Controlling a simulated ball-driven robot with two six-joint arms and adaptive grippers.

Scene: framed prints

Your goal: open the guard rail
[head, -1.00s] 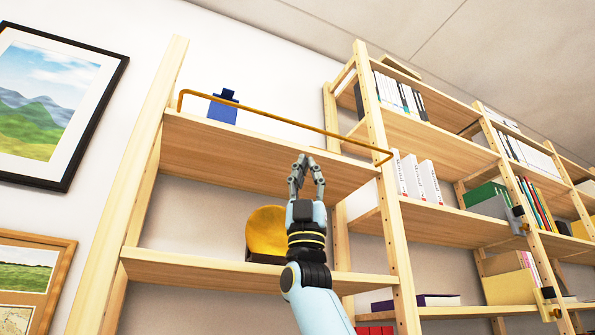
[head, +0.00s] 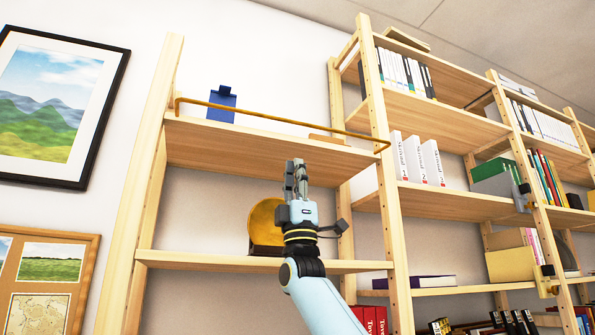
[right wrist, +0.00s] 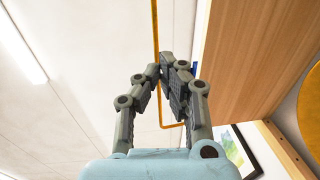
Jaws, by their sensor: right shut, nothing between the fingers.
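The guard rail (head: 285,121) is a thin yellow-orange bar along the front of the upper shelf, bent at both ends. It stands raised above the board's front edge at the left and drops to the post at the right. My right gripper (head: 295,163) is shut and empty, pointing up just below the front edge of that shelf, below the rail. In the right wrist view the rail (right wrist: 155,40) runs up beyond the shut fingertips (right wrist: 165,68); whether they touch it I cannot tell. My left gripper is not in view.
A blue object (head: 222,104) and a flat orange-brown object (head: 326,139) sit on the upper shelf (head: 240,146). A round yellow object (head: 264,222) stands on the shelf below, behind my arm. Bookshelves with books (head: 415,160) fill the right.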

